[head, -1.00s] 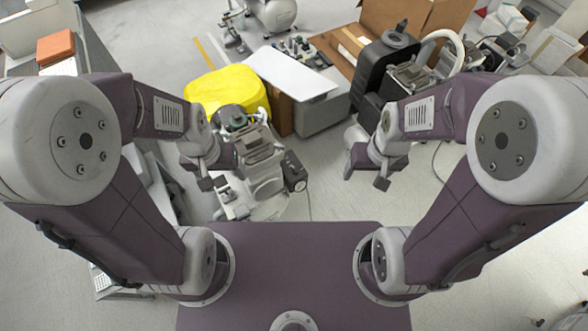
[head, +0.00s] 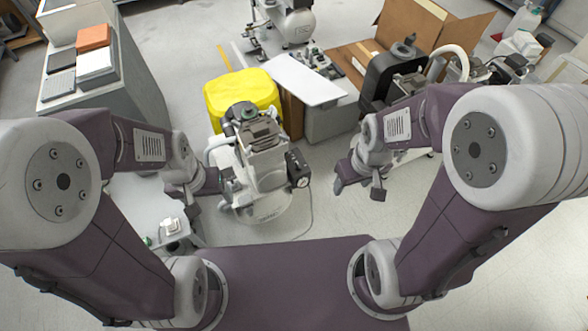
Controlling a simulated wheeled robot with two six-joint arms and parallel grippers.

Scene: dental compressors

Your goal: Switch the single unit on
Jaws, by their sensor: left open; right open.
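A compressor unit (head: 262,158) with a grey motor head and a pale round tank stands on the floor ahead, left of centre. A black box with a round dial (head: 299,168) is on its right side. I cannot make out a switch or its position. My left gripper (head: 210,199) is open and empty, close to the unit's left side; I cannot tell whether it touches. My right gripper (head: 358,190) is open and empty, to the right of the black box with a gap of floor between.
A yellow bin (head: 240,92) and a white-topped cabinet (head: 305,82) stand behind the unit. A larger black-cased machine (head: 385,78) and open carton (head: 440,25) are at back right, another compressor (head: 290,22) further back. A grey counter (head: 135,85) is at left.

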